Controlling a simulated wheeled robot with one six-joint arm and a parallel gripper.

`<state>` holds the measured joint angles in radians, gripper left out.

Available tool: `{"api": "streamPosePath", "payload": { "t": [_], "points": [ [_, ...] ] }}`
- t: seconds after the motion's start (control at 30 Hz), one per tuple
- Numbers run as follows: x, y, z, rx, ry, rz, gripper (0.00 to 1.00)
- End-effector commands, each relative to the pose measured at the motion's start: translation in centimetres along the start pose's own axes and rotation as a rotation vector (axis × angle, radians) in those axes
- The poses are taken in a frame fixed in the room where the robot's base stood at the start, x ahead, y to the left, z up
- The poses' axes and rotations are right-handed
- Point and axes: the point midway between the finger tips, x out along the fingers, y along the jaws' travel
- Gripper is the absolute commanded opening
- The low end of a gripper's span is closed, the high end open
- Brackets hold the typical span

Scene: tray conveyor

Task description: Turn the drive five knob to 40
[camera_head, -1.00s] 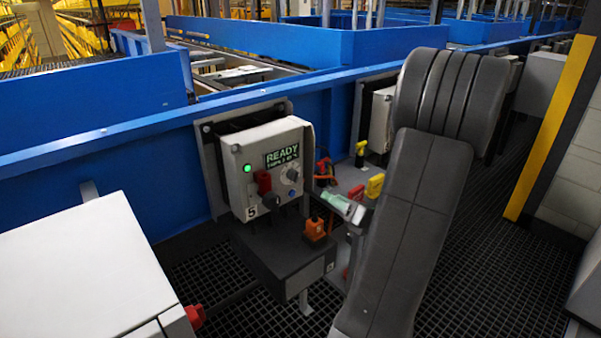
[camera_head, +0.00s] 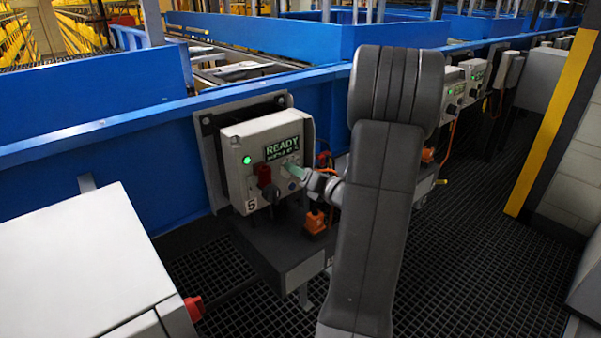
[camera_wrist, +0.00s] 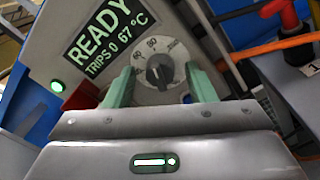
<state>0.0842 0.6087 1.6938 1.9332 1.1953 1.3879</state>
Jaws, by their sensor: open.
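The drive five box (camera_head: 233,150) is a pale control box marked 5 on the blue conveyor side. It has a lit READY display (camera_head: 283,149), a green lamp (camera_head: 247,160) and a red switch (camera_head: 263,175). In the wrist view the display (camera_wrist: 105,38) reads READY, TRIPS 0, 67 °C. The dark knob (camera_wrist: 159,70) sits on a round pale dial with numbers around it. My gripper (camera_wrist: 162,84) is open, its two green fingers on either side of the dial, with the knob between them. I cannot tell whether they touch it. In the head view my gripper (camera_head: 297,171) partly hides the dial.
An orange plug (camera_head: 315,222) stands on the dark ledge below the box. Further boxes with green lamps (camera_head: 473,75) line the conveyor at right. A pale cabinet (camera_head: 85,265) fills the lower left. The dark grated floor (camera_head: 480,250) at right is open.

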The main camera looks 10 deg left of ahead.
Motion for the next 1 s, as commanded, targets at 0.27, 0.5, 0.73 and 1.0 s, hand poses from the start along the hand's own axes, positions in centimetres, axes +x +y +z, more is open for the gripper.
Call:
{"api": "streamPosePath", "payload": {
  "t": [0.27, 0.5, 0.73, 1.0],
  "points": [
    [0.1, -0.01, 0.0, 0.0, 0.0, 0.0, 0.48],
    [0.08, -0.01, -0.01, 0.0, 0.0, 0.0, 0.06],
    [0.07, -0.04, -0.05, -0.018, 0.001, -0.001, 0.06],
    [0.06, -0.07, -0.18, -0.141, 0.008, -0.004, 0.06]
  ]
}}
